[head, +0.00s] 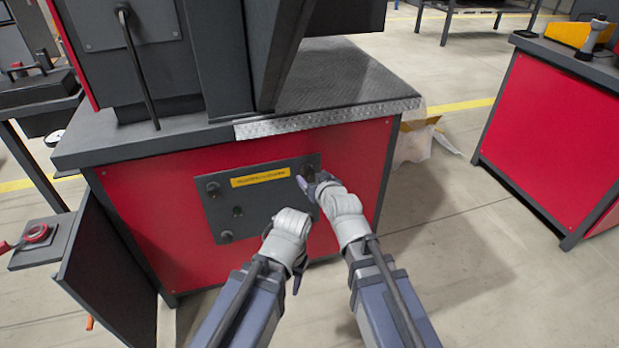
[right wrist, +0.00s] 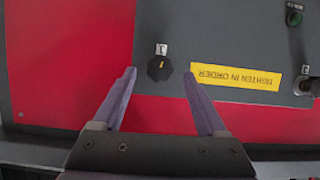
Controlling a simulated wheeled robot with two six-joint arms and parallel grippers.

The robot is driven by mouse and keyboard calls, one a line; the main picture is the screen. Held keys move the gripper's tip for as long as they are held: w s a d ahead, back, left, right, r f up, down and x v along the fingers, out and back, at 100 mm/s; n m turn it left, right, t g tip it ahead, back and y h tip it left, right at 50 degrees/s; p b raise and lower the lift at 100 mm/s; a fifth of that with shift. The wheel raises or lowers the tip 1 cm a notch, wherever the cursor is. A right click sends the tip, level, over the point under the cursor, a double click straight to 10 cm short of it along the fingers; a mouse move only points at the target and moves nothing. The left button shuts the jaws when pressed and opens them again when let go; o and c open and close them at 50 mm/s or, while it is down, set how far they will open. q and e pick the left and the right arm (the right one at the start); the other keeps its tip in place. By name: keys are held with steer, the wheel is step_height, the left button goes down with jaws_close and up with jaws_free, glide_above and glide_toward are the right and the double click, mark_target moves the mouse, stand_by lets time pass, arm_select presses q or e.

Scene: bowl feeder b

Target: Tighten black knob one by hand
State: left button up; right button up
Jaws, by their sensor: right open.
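A dark grey control panel (head: 270,222) is on the red front of the machine. A black knob (right wrist: 160,68) with a yellow mark and a small white tag sits between and just beyond the open fingers of my right gripper (right wrist: 159,78), apart from both. In the head view my right gripper (head: 308,184) is at the panel's upper right and partly hides this knob. Other black knobs sit at the upper left (head: 213,188) and lower left (head: 226,237).
A yellow label (head: 260,177) reading "tighten in order" and a green button (head: 237,211) are on the panel. An open dark door (head: 108,275) stands out at the left.

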mark_target(308, 172)
steer(key=x, duration=0.2)
steer(key=shift+w+f+b, duration=0.2)
steer(key=shift+w+b, duration=0.1)
jaws_close()
stand_by(0.3)
